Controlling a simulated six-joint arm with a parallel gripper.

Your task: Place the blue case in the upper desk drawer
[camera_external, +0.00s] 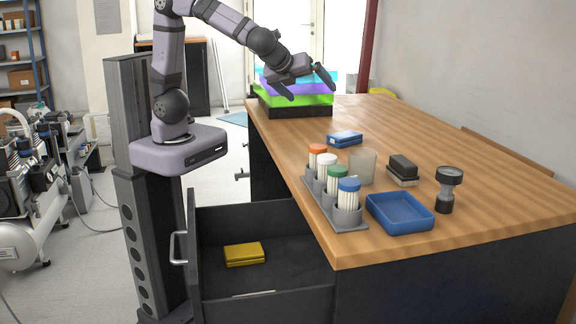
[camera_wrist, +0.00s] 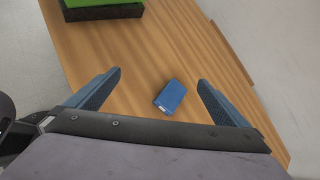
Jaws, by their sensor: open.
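The blue case (camera_external: 345,138) lies flat on the wooden desk, behind the rack of capped tubes. In the wrist view the blue case (camera_wrist: 171,96) shows on the bare desktop, between my two fingers but well below them. My gripper (camera_external: 308,88) is open and empty, raised above the far part of the desk; its spread fingers also show in the wrist view (camera_wrist: 158,82). The upper desk drawer (camera_external: 290,222) is pulled open at the desk's left side. A yellow case (camera_external: 244,254) lies inside it.
A tube rack (camera_external: 322,205) with several coloured caps, a clear cup (camera_external: 362,167), a blue tray (camera_external: 400,212), a dark block (camera_external: 403,169) and a black upright tool (camera_external: 447,188) stand on the near desk. Stacked coloured trays (camera_external: 300,98) stand at the far end.

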